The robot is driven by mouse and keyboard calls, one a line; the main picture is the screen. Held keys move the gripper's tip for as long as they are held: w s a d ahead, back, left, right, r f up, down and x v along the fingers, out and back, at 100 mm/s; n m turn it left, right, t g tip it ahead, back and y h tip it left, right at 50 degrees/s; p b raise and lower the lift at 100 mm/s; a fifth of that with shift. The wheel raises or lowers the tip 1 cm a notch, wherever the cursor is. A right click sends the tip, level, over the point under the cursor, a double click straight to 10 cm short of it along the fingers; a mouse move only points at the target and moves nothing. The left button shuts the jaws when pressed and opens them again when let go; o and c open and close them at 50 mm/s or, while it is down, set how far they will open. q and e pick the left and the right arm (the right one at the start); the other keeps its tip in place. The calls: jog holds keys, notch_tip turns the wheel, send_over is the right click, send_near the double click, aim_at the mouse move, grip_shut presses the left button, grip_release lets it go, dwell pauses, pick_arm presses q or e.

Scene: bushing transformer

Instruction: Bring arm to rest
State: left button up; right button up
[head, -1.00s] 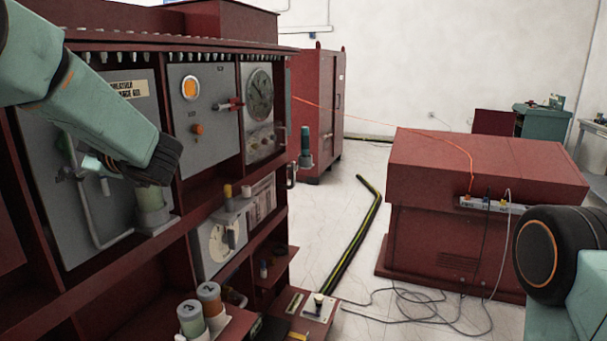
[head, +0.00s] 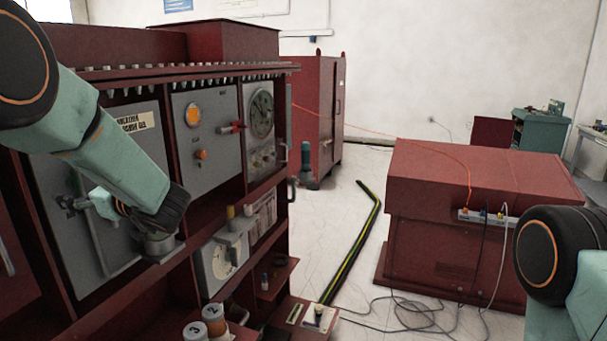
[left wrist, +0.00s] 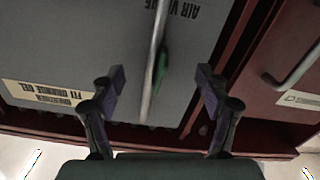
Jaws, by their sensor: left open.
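My left arm comes in from the left in the head view, in front of a grey panel (head: 88,255) of the red cabinet. Its gripper (head: 72,203) points toward that panel and shows small, partly behind my wrist. In the left wrist view the two dark fingers (left wrist: 160,80) are spread apart with nothing held. A thin pipe (left wrist: 153,60) with a green part (left wrist: 161,68) shows between the fingers against the panel; how far it is from them I cannot tell. My right arm shows only as a rounded joint at the right edge; its gripper is out of view.
The red cabinet (head: 195,75) stands close on the left, with shelves, gauges and two canisters (head: 213,318). A red box (head: 475,175) with a power strip (head: 485,217) stands right. Cables and a black-yellow floor strip (head: 352,240) lie on the white floor between them.

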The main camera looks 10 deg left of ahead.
pick_arm(q)
jog(key=shift+r+m+p, duration=0.15)
jog(key=shift+m+p, duration=0.4)
jog(key=shift+m, duration=0.45)
jog(key=shift+d+m, duration=0.15)
jog(key=shift+m, duration=0.15)
